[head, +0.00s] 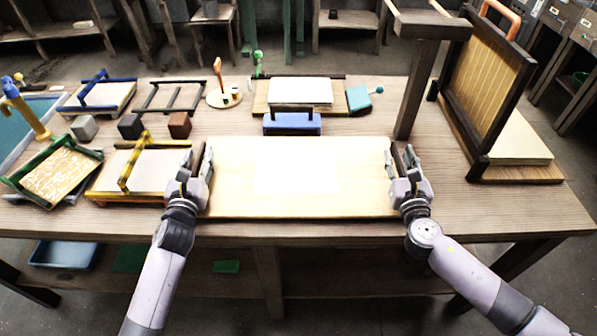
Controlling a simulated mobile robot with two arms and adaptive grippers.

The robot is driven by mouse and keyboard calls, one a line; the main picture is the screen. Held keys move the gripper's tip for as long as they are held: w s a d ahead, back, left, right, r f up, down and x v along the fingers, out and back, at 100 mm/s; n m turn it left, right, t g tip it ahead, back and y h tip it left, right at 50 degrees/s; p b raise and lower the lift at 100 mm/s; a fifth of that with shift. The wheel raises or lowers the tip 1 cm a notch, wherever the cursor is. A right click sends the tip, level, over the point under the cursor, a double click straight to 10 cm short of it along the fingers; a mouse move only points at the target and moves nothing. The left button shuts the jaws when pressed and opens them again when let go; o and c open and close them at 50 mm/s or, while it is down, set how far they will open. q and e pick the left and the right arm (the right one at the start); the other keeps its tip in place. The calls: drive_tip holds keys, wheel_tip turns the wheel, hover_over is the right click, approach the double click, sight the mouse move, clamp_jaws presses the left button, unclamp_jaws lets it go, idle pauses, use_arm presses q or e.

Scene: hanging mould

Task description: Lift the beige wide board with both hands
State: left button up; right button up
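The beige wide board (300,205) lies flat at the front middle of the table, with a paler rectangle (296,165) in its middle. My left gripper (198,152) is at the board's left edge, its fingers pointing away from me and apart. My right gripper (401,153) is at the board's right edge in the same pose, fingers also apart. Both grippers are close to the board's sides; I cannot tell whether they touch it. I see no clear gap under the board, and its underside is hidden.
A blue block (292,124) with a dark handle stands just behind the board. A wooden post (417,90) rises behind my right gripper, and an upright framed mould (487,85) stands at right. A yellow-framed mould (125,175) sits close left of my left gripper.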

use_arm(q)
drive_tip(key=shift+c, duration=0.2)
use_arm(e)
drive_tip(key=shift+c, duration=0.2)
use_arm(q)
clamp_jaws()
use_arm(e)
clamp_jaws()
idle(0.5)
use_arm(q)
drive_tip(key=shift+w+r, duration=0.1)
drive_tip(key=shift+r, duration=0.05)
use_arm(e)
drive_tip(key=shift+w+r, duration=0.1)
